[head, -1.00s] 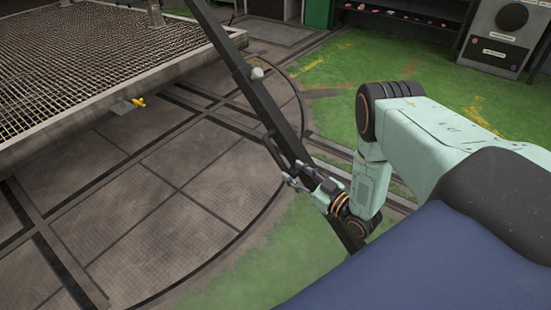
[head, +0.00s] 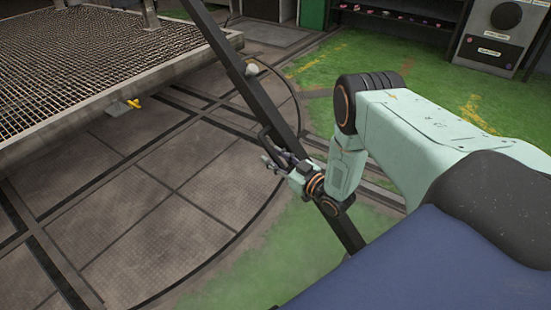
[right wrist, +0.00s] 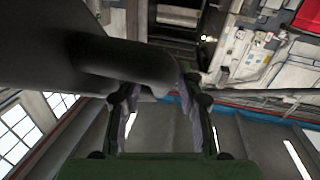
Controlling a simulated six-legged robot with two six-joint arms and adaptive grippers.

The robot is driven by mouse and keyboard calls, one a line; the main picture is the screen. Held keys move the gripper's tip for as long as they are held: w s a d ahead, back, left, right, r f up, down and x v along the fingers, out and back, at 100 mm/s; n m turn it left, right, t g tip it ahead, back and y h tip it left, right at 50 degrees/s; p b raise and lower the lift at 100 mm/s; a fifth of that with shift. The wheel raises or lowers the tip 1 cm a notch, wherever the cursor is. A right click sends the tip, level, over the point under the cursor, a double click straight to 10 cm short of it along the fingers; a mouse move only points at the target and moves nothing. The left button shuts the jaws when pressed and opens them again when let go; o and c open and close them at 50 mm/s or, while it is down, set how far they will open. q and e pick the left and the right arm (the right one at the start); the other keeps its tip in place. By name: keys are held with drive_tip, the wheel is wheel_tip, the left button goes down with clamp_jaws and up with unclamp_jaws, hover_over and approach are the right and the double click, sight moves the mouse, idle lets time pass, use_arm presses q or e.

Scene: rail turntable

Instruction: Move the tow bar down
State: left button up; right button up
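The tow bar (head: 234,65) is a long dark bar that slants across the head view from top centre to lower right. A thin dark loop handle (head: 265,139) stands out from its side. My right gripper (head: 270,161) is close beside the bar, just below the handle. In the right wrist view the fingers (right wrist: 160,105) are spread apart. A dark curved tube (right wrist: 125,62), seemingly the handle, reaches across near the fingertips; whether it touches them cannot be told. My left gripper is not in view.
A mesh-topped platform (head: 140,80) stands at upper left, with a small yellow piece (head: 134,103) at its edge. The round turntable floor (head: 150,200) and green floor (head: 250,265) are clear. A grey cabinet (head: 492,45) stands at upper right.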

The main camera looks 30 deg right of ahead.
clamp_jaws()
drive_tip(key=shift+f, duration=0.1)
idle(0.6)
